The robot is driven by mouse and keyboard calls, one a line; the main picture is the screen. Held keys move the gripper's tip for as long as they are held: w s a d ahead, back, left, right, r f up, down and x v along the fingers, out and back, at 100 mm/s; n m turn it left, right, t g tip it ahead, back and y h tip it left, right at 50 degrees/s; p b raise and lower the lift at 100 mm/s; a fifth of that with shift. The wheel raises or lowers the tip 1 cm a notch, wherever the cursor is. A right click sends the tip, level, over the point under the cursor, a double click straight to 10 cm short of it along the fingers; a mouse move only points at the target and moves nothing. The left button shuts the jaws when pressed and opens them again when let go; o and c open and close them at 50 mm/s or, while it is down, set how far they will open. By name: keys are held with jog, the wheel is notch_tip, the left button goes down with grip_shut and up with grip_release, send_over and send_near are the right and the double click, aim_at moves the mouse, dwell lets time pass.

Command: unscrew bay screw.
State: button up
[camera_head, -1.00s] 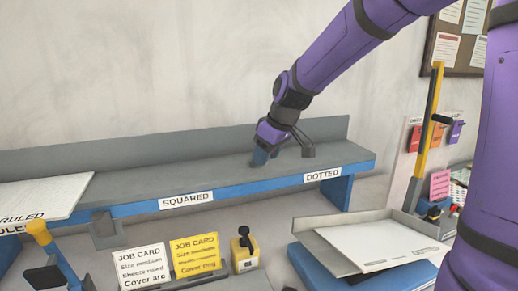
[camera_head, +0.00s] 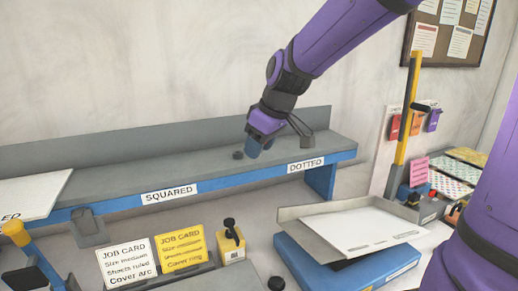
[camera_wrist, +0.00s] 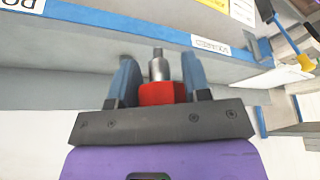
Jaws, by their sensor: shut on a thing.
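My gripper (camera_head: 254,152) hangs over the grey shelf (camera_head: 200,166), left of and behind the DOTTED label (camera_head: 306,166). In the wrist view, the blue fingers of my gripper (camera_wrist: 160,75) stand either side of a red piece (camera_wrist: 162,93) with a grey metal cylinder (camera_wrist: 158,68) at its end. My gripper is shut on this piece; I cannot tell whether it is the bay screw. A small dark knob (camera_head: 238,155) sits on the shelf just left of the fingers. Another dark stub (camera_head: 308,142) stands to their right. The fingertips' contact with the shelf is unclear.
The shelf has a raised back lip and a blue front edge. A SQUARED label (camera_head: 168,193) is at left. Below stand job cards (camera_head: 182,252), a yellow block with a black knob (camera_head: 231,245) and a blue stand with a grey tray (camera_head: 300,222). A yellow post (camera_head: 407,120) rises at right.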

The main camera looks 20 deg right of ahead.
jog(key=shift+r, duration=1.55)
